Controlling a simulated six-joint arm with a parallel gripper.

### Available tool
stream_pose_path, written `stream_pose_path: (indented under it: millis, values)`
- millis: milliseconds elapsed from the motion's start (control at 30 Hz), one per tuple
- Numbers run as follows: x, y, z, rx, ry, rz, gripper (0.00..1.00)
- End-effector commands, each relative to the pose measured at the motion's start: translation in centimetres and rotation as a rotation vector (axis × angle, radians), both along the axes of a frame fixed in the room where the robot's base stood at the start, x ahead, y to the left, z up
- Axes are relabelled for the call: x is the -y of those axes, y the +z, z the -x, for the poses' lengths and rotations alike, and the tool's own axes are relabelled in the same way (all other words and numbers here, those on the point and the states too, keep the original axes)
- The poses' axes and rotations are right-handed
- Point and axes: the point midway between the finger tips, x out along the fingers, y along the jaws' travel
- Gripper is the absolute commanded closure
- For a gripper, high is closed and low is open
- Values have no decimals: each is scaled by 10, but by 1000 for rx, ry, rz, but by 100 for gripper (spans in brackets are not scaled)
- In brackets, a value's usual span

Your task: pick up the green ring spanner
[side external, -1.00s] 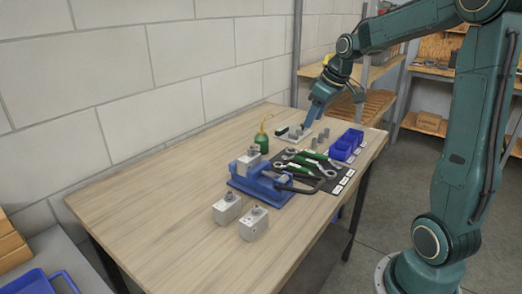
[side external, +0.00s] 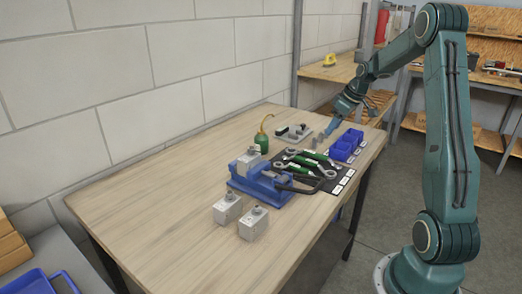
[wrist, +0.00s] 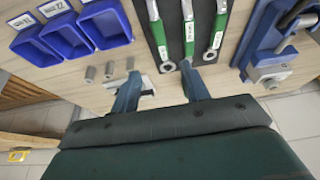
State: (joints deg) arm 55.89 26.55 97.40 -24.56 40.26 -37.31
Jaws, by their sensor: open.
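Several green-handled spanners (side external: 305,168) lie side by side on a black mat beside the blue vise in the side view. In the wrist view, one spanner (wrist: 155,30) lies at the mat's left, one (wrist: 188,28) in the middle and one (wrist: 218,30) at the right. The left and right ones show ring-like near ends; a finger partly covers the middle one's end. I cannot tell which is the ring spanner. My gripper (wrist: 160,88) is open and empty, its right finger just in front of the middle spanner. It also shows at the table's far end (side external: 329,126).
Blue bins (side external: 346,146) stand right of the mat, and the blue vise (side external: 262,184) on its other side. Small grey cylinders (wrist: 109,69) stand near my left finger. A green oil can (side external: 263,142) and two grey blocks (side external: 240,216) are also on the table. The table's near left is clear.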

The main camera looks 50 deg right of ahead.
Motion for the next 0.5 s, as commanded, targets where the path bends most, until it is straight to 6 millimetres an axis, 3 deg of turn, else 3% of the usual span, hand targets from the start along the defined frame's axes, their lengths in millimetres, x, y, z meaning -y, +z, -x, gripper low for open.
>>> stream_pose_path:
  millis: [500]
  values:
    - [-1, -63, -26, -2, 2, -2, 55]
